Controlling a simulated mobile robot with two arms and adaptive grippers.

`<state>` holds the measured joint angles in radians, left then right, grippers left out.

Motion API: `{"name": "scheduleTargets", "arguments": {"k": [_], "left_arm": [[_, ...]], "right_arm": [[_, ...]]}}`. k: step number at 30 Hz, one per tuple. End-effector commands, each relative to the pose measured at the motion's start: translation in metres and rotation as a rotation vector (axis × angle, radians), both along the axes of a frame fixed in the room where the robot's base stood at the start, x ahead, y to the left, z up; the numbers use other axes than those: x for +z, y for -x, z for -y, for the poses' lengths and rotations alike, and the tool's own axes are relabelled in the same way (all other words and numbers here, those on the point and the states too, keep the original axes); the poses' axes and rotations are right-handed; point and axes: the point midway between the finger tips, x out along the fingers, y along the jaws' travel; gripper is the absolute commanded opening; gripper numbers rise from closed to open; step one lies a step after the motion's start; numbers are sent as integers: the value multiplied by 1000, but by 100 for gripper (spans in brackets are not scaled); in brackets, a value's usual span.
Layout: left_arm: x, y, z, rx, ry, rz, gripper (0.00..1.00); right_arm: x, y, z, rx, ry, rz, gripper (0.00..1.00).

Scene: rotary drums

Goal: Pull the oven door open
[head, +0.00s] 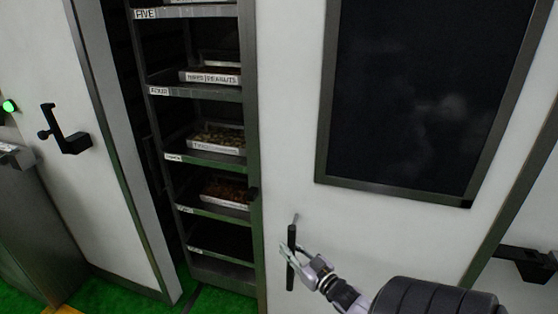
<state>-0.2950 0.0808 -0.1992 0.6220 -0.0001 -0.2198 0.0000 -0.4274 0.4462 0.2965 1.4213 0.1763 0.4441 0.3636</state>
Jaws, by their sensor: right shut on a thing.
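The white oven door (290,140) has a dark window (415,95) and fills the middle and right of the head view. Its left edge stands beside an opening with shelves. A black upright bar handle (291,236) is fixed low on the door, near that edge. My right gripper (291,254) is shut around the handle, and its arm comes in from the lower right. The gripper hides part of the lower handle. My left gripper is not in the view.
A rack (203,92) with labelled shelves and trays of food stands in the opening. A white panel with a black latch (64,130) is on the left. A grey cabinet (35,225) stands at the lower left. Green floor (115,298) shows below.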

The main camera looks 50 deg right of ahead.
Motion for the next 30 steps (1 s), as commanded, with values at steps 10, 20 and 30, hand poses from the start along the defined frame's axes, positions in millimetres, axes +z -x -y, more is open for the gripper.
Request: {"name": "scheduleTargets", "arguments": {"k": [10, 20, 30], "left_arm": [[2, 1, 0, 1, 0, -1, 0], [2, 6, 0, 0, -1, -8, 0], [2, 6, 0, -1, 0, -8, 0]], "right_arm": [[-1, 14, 6, -1, 2, -2, 0], [-1, 13, 6, -1, 2, -1, 27], [-1, 13, 6, -1, 2, -1, 41]]}}
